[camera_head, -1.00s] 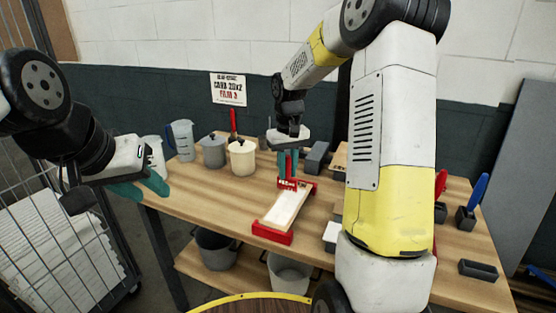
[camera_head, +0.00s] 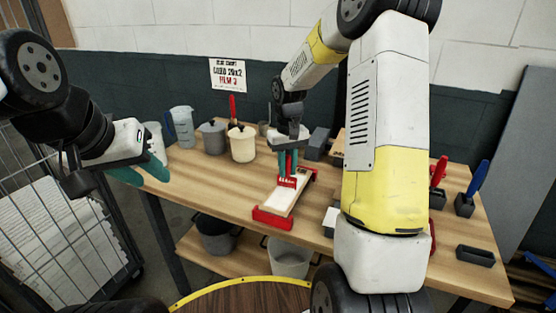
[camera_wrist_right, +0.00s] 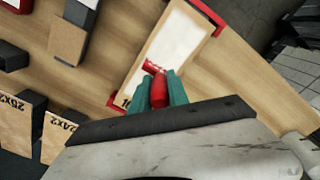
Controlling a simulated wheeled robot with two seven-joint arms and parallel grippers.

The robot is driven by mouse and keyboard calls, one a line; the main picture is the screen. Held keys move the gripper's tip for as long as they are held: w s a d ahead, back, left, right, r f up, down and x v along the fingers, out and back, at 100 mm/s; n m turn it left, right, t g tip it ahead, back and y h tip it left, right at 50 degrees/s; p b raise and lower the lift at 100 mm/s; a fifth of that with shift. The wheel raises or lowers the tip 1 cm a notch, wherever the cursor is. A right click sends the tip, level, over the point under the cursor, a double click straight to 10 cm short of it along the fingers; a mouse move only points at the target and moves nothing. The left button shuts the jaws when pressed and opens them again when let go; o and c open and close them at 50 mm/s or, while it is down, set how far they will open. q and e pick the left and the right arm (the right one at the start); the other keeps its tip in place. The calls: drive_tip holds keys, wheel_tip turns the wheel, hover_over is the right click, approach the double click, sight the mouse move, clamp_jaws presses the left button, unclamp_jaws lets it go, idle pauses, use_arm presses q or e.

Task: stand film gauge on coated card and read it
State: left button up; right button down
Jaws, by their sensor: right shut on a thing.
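The coated card (camera_head: 273,208) lies on the table in a holder with red ends; its white face also shows in the wrist view (camera_wrist_right: 172,42). My right gripper (camera_head: 288,163) is shut on the red film gauge (camera_head: 287,183), whose toothed edge points down at the card's far half. In the wrist view the gauge's red handle (camera_wrist_right: 158,92) sits between the teal fingers. I cannot tell whether the teeth touch the card. My left gripper (camera_head: 150,173) is open and empty, left of the table.
A pale pot (camera_head: 242,145) with a red-handled tool, a grey pot (camera_head: 213,138) and a clear jug (camera_head: 182,126) stand at the back left. A sign (camera_head: 228,75) hangs on the wall. Blue (camera_head: 478,175) and red (camera_head: 439,170) handled tools stand at the right.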

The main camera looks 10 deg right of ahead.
sight(288, 155)
drive_tip(key=shift+f, duration=0.55)
idle(1.5)
drive_tip(key=shift+r, duration=3.55)
